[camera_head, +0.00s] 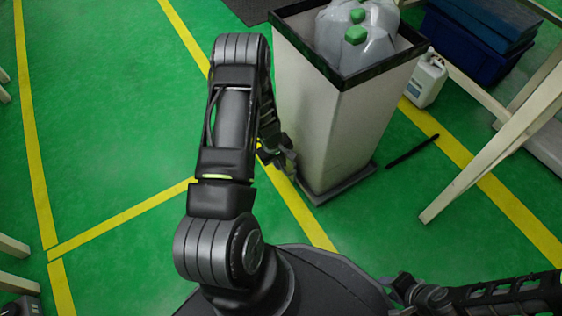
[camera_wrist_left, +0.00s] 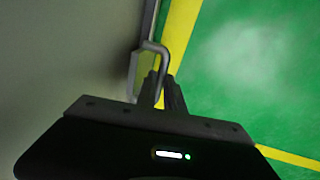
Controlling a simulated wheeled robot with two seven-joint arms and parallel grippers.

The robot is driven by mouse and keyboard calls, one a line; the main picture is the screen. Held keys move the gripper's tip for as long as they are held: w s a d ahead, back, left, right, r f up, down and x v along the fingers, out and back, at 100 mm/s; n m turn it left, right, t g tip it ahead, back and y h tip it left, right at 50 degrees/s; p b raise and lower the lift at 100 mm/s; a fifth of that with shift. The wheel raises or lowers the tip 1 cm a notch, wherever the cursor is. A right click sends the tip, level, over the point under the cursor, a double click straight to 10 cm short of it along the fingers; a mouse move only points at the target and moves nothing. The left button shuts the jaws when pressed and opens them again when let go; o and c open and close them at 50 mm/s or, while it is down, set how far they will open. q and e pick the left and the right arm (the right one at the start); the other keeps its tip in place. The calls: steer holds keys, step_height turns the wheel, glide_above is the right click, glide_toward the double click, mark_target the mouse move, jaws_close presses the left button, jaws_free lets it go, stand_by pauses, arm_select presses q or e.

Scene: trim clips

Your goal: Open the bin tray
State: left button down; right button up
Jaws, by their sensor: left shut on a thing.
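The bin (camera_head: 325,115) is tall and pale with a black rim, standing on a dark base plate. Its pale wall also fills the left of the left wrist view (camera_wrist_left: 65,55). A bent grey metal handle (camera_wrist_left: 151,47) sticks out at the wall's edge there. My left gripper (camera_wrist_left: 160,92) is shut on this handle. In the head view the left gripper (camera_head: 281,157) is low at the bin's left side, and the handle is too hidden to make out. My right gripper (camera_head: 408,288) is low at the bottom right, away from the bin; its jaws are unclear.
Clear bottles with green caps (camera_head: 357,34) fill the bin's top. A white jug (camera_head: 426,80), a blue crate (camera_head: 470,45) and a black rod (camera_head: 412,151) lie to the right, near a pale slanted table leg (camera_head: 495,145).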

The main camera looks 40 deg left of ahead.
arm_select(q)
steer(key=c, duration=1.5)
jaws_free()
steer(key=shift+o, duration=0.2)
step_height(320, 180, up, 8)
steer(key=s+p, duration=0.1)
steer(key=p, duration=0.2)
steer(key=shift+s+a+f, duration=0.15)
steer(key=shift+a, duration=0.05)
